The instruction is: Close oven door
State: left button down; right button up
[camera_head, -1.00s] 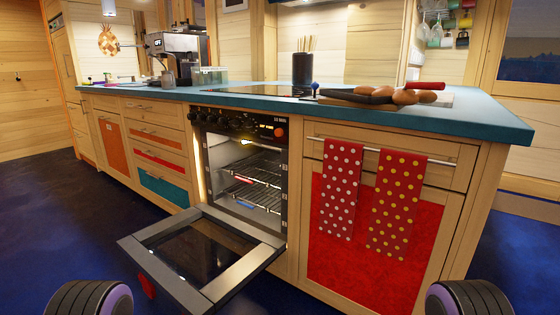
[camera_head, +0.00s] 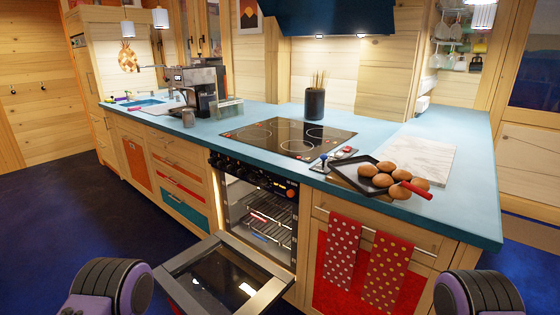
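The oven (camera_head: 258,205) is built into the kitchen counter, below the cooktop. Its door (camera_head: 222,281) is hinged at the bottom and hangs open, lowered to about level and reaching out toward me. The door's dark glass panel faces up. The oven's inside is lit and wire racks (camera_head: 268,221) show in it. The door's near edge is partly cut off by the bottom of the picture. Neither of my grippers shows; only dark rounded parts of my arms stand at the lower left and lower right corners.
A pan with brown buns (camera_head: 390,178) sits on the counter, its red handle toward the front edge. Two dotted towels (camera_head: 341,252) hang on a rail right of the oven. A coffee machine (camera_head: 192,88) stands at the left. The dark floor (camera_head: 75,215) left of the door is clear.

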aim_at(281, 281)
jog(key=u, duration=1.8)
jog(key=i, duration=1)
jog(key=z, duration=2.25)
